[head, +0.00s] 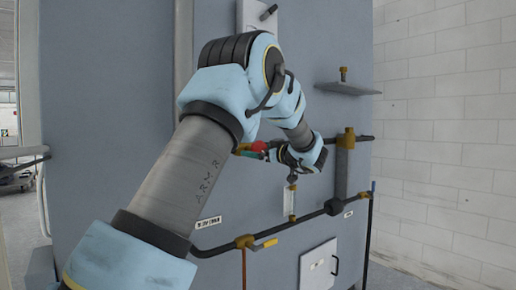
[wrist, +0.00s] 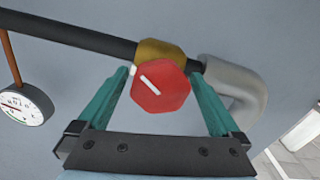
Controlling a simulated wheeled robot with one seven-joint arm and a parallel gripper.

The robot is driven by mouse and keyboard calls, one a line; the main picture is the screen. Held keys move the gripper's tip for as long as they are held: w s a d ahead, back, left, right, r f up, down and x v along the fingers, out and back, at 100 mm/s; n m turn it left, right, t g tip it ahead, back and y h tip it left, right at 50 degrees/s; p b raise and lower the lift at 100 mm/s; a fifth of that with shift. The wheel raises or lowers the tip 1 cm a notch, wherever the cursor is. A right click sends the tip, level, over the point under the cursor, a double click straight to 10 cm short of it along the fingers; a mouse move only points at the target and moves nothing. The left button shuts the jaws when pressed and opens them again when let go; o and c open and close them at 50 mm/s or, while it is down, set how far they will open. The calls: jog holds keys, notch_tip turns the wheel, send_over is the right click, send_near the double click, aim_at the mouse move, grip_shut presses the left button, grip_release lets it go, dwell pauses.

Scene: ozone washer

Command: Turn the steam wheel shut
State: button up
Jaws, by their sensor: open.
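The red wheel (wrist: 160,87) is a many-sided knob with a white line across its face, slanting down to the right. It sits on a brass fitting (wrist: 160,52) on a dark pipe. In the head view the red wheel (head: 259,147) shows small, partly hidden by my arm. My gripper (wrist: 165,80) is open, with one teal finger on each side of the wheel. Gaps show between the wheel and both fingers; I cannot tell how deep the fingers reach. In the head view my gripper (head: 262,153) is by the wheel, mostly hidden behind my wrist.
A round gauge (wrist: 22,108) hangs left of the wheel. A thick grey elbow pipe (wrist: 238,82) bends close to the right finger. Below in the head view, a lower pipe (head: 290,232) carries a yellow-handled valve (head: 263,243). A grey shelf (head: 347,89) juts out at upper right.

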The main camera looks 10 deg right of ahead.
jog(key=c, duration=1.3)
jog(key=shift+o, duration=0.2)
jog(key=b, duration=0.2)
jog(key=shift+f+m+b, duration=0.25)
jog(key=shift+m+b, duration=0.05)
